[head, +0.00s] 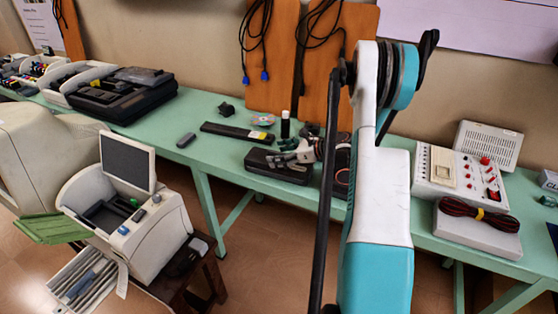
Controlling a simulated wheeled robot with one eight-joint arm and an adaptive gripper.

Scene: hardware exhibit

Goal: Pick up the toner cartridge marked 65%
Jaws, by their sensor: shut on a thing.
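A long black bar-shaped cartridge (232,131) lies on the green table, with a yellow and white label near its right end. Its marking is too small to read, so I cannot tell whether it says 65%. My gripper (284,151) is just right of that end, over a flat black box-like thing (277,168). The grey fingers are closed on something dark. I cannot make out clearly whether this is the black box or another piece. My arm hides part of the table behind the gripper.
A small black cylinder (285,124) and a disc (263,119) stand behind my gripper. A dark printer-like case (125,95) is at the left. A white control box (460,174) is at the right. Cables hang on wooden boards at the wall.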

